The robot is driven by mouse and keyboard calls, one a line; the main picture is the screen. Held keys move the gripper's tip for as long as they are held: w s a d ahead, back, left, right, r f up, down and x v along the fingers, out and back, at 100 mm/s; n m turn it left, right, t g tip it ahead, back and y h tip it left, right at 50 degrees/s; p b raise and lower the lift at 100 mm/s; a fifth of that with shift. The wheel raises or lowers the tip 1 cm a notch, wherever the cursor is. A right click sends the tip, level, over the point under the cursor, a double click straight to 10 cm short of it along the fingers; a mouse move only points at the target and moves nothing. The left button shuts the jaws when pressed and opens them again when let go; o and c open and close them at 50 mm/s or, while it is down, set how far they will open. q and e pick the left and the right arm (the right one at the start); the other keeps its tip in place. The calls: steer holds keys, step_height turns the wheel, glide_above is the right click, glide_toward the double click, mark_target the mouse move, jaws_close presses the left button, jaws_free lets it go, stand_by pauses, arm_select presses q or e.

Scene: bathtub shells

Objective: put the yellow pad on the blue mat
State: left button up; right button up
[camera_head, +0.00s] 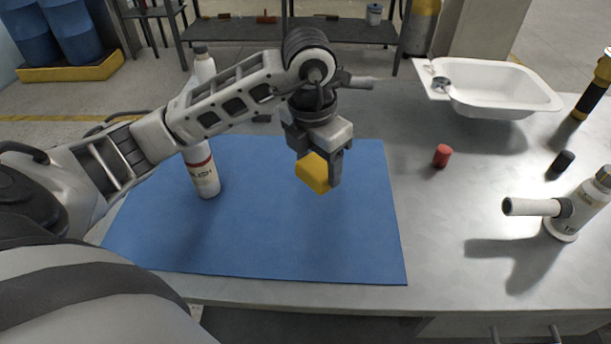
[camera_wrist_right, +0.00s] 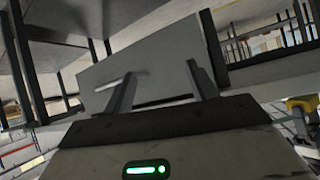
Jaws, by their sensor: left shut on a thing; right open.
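The yellow pad (camera_head: 313,174) is a small yellow block. My left gripper (camera_head: 325,168) is shut on it and holds it over the blue mat (camera_head: 290,235). I cannot tell for sure whether the pad touches the mat, but it looks raised above it. The mat lies flat on the grey table, partly hidden by my left arm. My right gripper (camera_wrist_right: 160,88) shows only in the right wrist view, with its two fingers apart and nothing seen between them.
A white bottle (camera_head: 203,170) stands on the mat's left part. A white tub (camera_head: 505,88), a red cylinder (camera_head: 442,155), a black cylinder (camera_head: 562,162) and a bottle with a side tube (camera_head: 582,205) stand on the table's right side. The table right of the mat has bare room.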

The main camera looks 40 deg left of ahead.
mark_target(306, 177)
arm_select(q)
steer(key=shift+w+a+f, duration=0.1)
steer(key=shift+a+f, duration=0.8)
steer(key=shift+f, duration=0.2)
steer(key=f, duration=0.3)
steer(key=shift+a+f, duration=0.15)
steer(key=shift+a, duration=0.15)
steer(key=shift+f, duration=0.2)
steer(key=shift+f, duration=0.2)
steer(key=o, duration=0.9)
steer(key=shift+o, duration=0.2)
steer(key=r, duration=0.4)
steer(key=s+r, duration=0.1)
steer(key=r, duration=0.7)
steer(key=shift+s+a+r, duration=0.15)
steer(key=shift+s+r, duration=0.05)
